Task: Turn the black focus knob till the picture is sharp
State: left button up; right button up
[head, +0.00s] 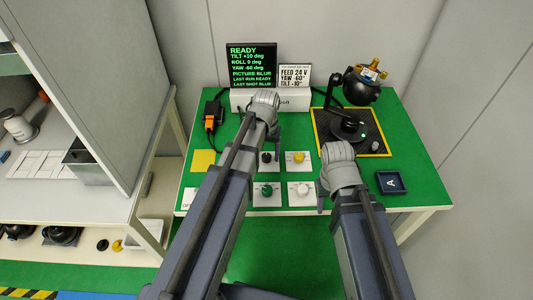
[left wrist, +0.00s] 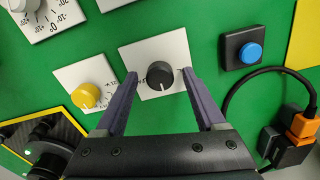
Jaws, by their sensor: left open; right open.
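The black focus knob (left wrist: 160,75) sits on a white plate in the left wrist view, its white pointer line towards the bottom of the picture. My left gripper (left wrist: 160,84) is open, with one finger on each side of the knob. Gaps show between fingers and knob. The knob (head: 266,157) also shows in the head view, partly behind my left arm. The screen (head: 251,65) reads READY, tilt +10, roll 0, yaw -60, PICTURE BLUR and LAST SHOT BLUR. My right gripper (head: 322,198) is open at the right, mostly hidden by its wrist.
Yellow (head: 299,157), green (head: 266,190) and white (head: 304,188) knobs stand close by. A blue button (left wrist: 251,53) and a cabled orange-black connector (left wrist: 301,126) lie right of the black knob. The gimbal camera (head: 347,127) stands on a black pad at the right.

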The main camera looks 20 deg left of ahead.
aim_at(266, 155)
pick_arm(q)
jog(key=shift+r+p, duration=3.85)
jog(key=shift+r, duration=0.05)
jog(key=shift+w+r, duration=0.1)
jog(key=shift+r, duration=0.05)
notch_tip(266, 155, down, 8)
jog(key=b, duration=0.7)
jog(key=shift+b, duration=0.4)
jog(key=shift+c, duration=0.2)
grip_shut()
